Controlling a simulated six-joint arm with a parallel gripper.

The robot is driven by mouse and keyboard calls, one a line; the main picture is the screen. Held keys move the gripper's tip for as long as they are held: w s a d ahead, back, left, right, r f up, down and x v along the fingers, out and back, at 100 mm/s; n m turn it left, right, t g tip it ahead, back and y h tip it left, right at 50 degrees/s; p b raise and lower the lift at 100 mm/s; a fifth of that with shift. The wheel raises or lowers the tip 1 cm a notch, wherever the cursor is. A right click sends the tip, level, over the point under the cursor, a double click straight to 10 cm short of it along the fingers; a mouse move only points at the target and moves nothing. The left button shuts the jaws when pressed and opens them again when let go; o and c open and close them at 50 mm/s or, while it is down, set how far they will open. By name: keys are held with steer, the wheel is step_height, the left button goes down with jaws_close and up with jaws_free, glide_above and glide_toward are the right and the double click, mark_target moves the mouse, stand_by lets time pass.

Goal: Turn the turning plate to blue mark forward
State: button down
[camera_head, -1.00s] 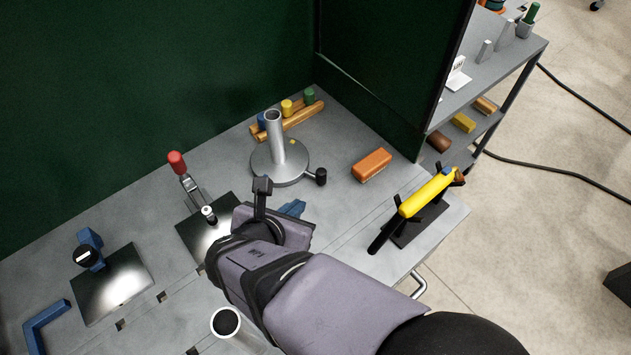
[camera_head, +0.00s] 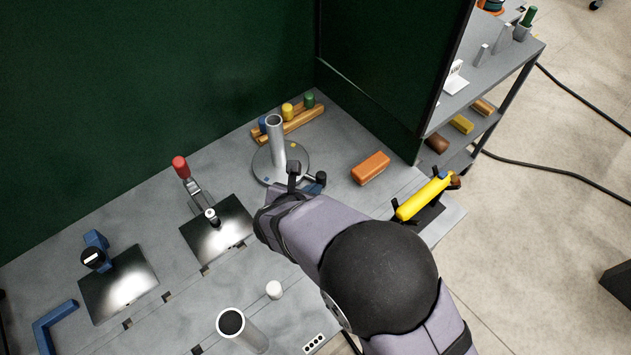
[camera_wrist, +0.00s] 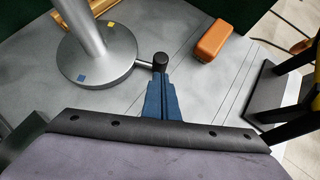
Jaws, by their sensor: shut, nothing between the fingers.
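The turning plate (camera_head: 268,165) is a round grey disc with an upright metal post (camera_head: 276,140) and a black knob (camera_head: 320,177) on a short arm at its right. The plate (camera_wrist: 118,72) also shows in the wrist view, with a blue mark (camera_wrist: 81,77) on its near left part and a yellow mark (camera_wrist: 111,24) farther back. The knob (camera_wrist: 160,60) points right there. My gripper (camera_head: 314,187) has blue fingers, shut and empty. In the wrist view the fingertips (camera_wrist: 160,77) are right at the knob's near side; I cannot tell whether they touch.
An orange block (camera_head: 371,168) lies right of the plate. A yellow tool (camera_head: 424,198) rests on a black stand farther right. A wooden rack (camera_head: 290,124) with coloured pegs stands behind. A red-handled clamp (camera_head: 188,182) is at left. A white cylinder (camera_head: 274,290) and a tube (camera_head: 232,322) are in front.

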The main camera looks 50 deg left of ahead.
steer(key=shift+w+a, duration=0.3)
steer(key=shift+w, duration=0.2)
steer(key=shift+w, duration=0.15)
